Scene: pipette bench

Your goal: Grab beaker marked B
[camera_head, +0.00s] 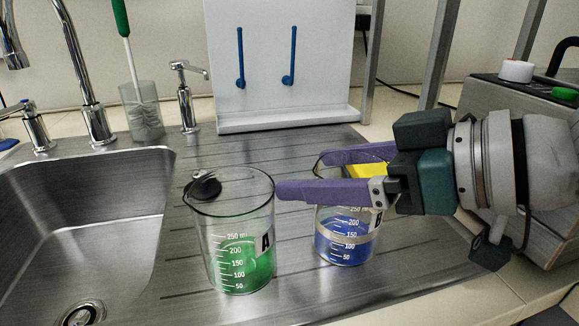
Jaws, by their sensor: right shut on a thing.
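The beaker marked B (346,240) is clear glass with blue liquid and stands on the ribbed steel drainboard. My right gripper (298,174) comes in from the right with purple fingers on either side of this beaker's upper part and is shut on it. The near finger covers part of the beaker's upper wall, and its tip reaches close to the rim of the beaker marked A. The beaker marked A (238,265) holds green liquid and stands to the left. My left gripper is not in view.
A steel sink (75,225) lies at left. A dark round object (204,186) shows at beaker A's rim. A white pegboard (268,60) with blue pegs stands behind. A soap dispenser (187,100) and brush holder (142,112) stand at back left. A grey machine (525,100) is at right.

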